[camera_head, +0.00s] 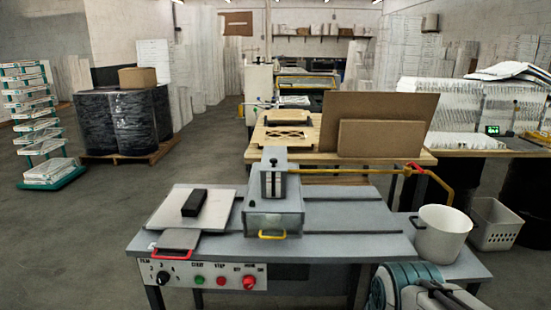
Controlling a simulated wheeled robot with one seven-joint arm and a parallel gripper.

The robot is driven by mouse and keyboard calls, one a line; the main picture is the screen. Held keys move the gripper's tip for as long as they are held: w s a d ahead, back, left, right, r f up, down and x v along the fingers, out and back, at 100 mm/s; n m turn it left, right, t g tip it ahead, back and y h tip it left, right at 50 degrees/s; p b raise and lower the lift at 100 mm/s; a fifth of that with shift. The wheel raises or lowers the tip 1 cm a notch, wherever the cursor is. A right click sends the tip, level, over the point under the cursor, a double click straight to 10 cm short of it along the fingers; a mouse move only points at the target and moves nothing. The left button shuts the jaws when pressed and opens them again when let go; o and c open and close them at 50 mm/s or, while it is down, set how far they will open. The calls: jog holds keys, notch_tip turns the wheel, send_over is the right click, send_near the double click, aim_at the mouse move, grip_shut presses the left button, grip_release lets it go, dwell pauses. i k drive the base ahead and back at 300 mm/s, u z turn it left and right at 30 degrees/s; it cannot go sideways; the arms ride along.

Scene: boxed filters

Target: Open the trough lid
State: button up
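A grey metal box (288,222), which looks like the trough, sits mid-table on the grey machine table (350,242). Its sloped grey top (273,206) looks closed, and a yellow handle (272,235) sticks out at its lower front edge. A smaller grey block (268,183) with dark slots stands upright at the back of the box. My teal and white arm shows at the bottom right, in front of the table and apart from the box. My gripper's fingers cannot be made out.
Left of the box lie a pale plate (215,217) with a black block (194,203) and a red handle (173,252). A yellow pipe (350,171) runs behind. A white bucket (441,234) stands right. The tabletop between box and bucket is clear.

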aim_at(274, 160)
jog(key=k, duration=0.5)
jog(key=u, duration=0.85)
jog(key=i, duration=1.3)
jog(key=z, duration=0.25)
